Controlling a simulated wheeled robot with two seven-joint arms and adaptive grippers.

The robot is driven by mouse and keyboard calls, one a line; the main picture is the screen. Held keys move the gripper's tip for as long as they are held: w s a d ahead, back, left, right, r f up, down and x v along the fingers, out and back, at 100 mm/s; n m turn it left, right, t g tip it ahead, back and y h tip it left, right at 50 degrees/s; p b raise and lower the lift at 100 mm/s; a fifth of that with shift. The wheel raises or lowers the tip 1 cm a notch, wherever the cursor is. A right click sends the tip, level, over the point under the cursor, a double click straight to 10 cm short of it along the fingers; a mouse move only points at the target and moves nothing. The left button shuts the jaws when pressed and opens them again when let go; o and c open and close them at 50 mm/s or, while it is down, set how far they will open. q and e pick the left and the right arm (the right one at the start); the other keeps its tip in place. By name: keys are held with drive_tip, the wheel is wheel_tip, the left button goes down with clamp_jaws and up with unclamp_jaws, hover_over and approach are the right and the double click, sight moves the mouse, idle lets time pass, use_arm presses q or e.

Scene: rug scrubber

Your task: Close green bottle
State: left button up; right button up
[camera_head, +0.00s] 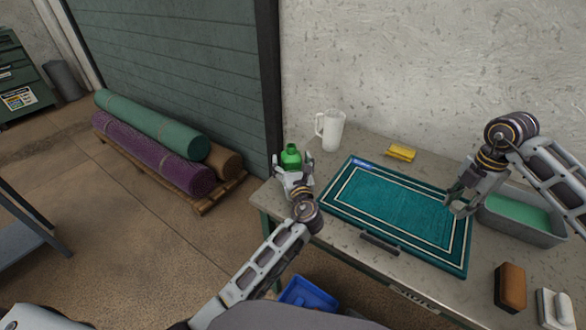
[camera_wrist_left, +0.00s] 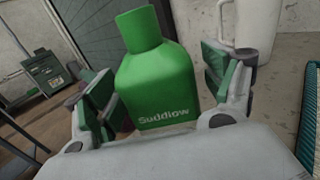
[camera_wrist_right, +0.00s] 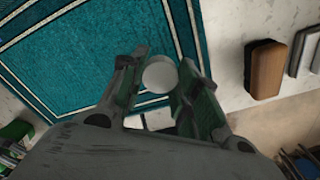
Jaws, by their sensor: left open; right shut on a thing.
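The green bottle (camera_head: 291,157) stands upright at the left end of the table. In the left wrist view the bottle (camera_wrist_left: 158,85) bears the word "Suddlow", and no cap shows on its neck. My left gripper (camera_head: 294,174) is open, with one finger on each side of the bottle. In the left wrist view gaps show between the fingers and the bottle. My right gripper (camera_head: 457,204) is over the right part of the teal rug. It is shut on a small pale round cap (camera_wrist_right: 159,75), seen between its fingers in the right wrist view.
The teal rug (camera_head: 400,209) covers the table's middle. A white pitcher (camera_head: 331,130) stands behind the bottle. A yellow item (camera_head: 401,153) lies behind the rug. A grey tub of green liquid (camera_head: 535,237) is at right, with a brown brush (camera_head: 510,287) in front.

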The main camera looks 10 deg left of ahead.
sight(291, 145)
use_arm(q)
drive_tip(key=shift+w+a+f, duration=0.1)
drive_tip(key=shift+c, duration=1)
use_arm(e)
drive_tip(key=shift+w, duration=0.1)
use_arm(q)
drive_tip(key=c, duration=1.3)
drive_tip(key=shift+r, duration=0.2)
